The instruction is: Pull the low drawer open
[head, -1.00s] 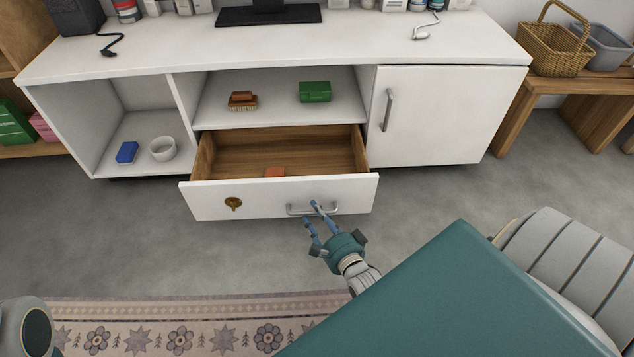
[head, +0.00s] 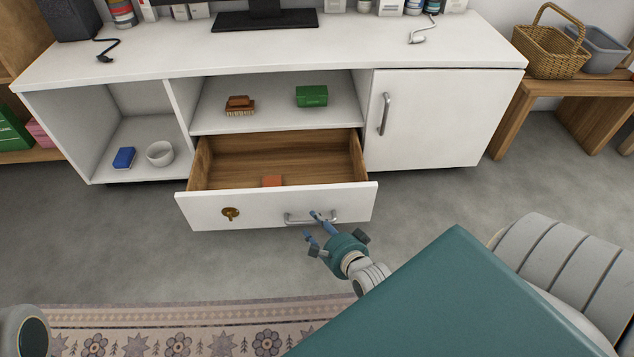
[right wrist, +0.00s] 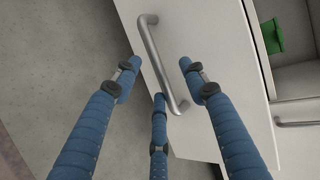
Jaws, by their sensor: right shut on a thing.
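The low drawer (head: 250,207) has a white front and a wooden inside, and it stands pulled out from the white cabinet. Its metal bar handle (head: 296,221) is on the right part of the front. It also shows in the right wrist view (right wrist: 160,62). My right gripper (head: 312,226) is shut on the handle, with blue fingers on both sides of it in the right wrist view. A brass lock piece (head: 230,214) sits on the left of the front. An orange block (head: 272,181) lies inside the drawer. My left gripper is out of view.
Above the drawer, an open shelf holds a brush (head: 240,106) and a green box (head: 311,96). A closed cabinet door (head: 440,120) is to the right. A patterned rug (head: 200,325) lies on the grey floor in front. The floor by the drawer is clear.

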